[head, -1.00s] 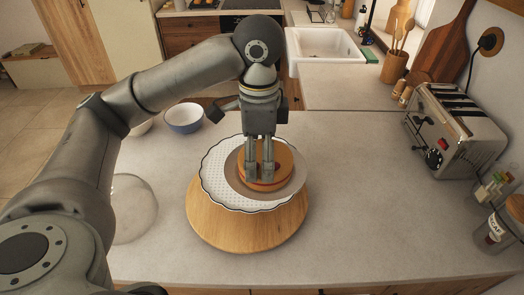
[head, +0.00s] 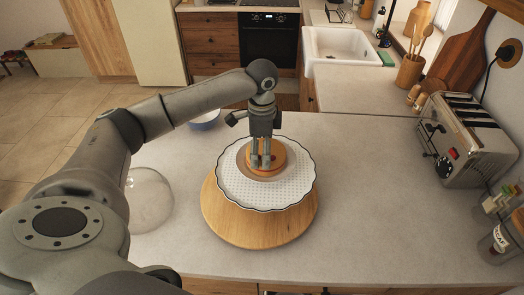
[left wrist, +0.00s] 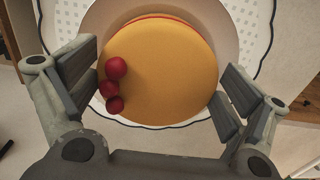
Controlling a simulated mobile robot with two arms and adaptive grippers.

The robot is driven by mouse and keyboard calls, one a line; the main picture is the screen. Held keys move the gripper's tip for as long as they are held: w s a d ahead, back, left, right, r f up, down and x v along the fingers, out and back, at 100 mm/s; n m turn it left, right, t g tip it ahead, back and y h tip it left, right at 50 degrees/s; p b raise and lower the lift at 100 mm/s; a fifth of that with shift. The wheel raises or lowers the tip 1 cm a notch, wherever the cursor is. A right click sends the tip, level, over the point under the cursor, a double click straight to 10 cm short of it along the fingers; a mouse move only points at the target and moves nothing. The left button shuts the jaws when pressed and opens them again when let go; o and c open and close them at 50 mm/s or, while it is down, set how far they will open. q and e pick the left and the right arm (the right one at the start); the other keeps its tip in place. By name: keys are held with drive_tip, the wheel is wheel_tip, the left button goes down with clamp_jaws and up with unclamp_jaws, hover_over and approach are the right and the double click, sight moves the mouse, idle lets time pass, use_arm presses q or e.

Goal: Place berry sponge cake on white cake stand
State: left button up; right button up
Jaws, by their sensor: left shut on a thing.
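The berry sponge cake (head: 279,156) is a round golden layered cake with red berries on top. It also shows in the left wrist view (left wrist: 175,75). My left gripper (head: 262,165) points down over it, with one finger on each side, shut on the cake. The white cake stand (head: 267,198) has a scalloped dark rim and a dotted top. The cake is over its rear middle, within a tan round area; I cannot tell whether it touches. The gripper hides part of the cake. My right gripper is not in view.
A round wooden board (head: 260,232) shows below the white stand. A clear glass dome (head: 150,200) is at the left, near my left arm. A bowl (head: 205,122) sits behind. A toaster (head: 470,140) and jars (head: 495,240) are at the right. The counter between is clear.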

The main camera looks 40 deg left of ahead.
use_arm(q)
drive_tip(key=shift+f+p, duration=0.35)
drive_tip(key=shift+f, duration=0.7)
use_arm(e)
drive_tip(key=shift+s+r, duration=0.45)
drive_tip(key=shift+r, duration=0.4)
use_arm(q)
drive_tip(key=o, duration=1)
drive_tip(key=shift+f, duration=0.15)
drive_tip(key=shift+o, duration=0.2)
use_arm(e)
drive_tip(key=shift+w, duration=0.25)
use_arm(q)
wheel_tip(320, 180, up, 11)
drive_tip(key=b, duration=0.4)
drive_tip(key=shift+d, duration=0.1)
drive_tip(key=shift+r, duration=0.65)
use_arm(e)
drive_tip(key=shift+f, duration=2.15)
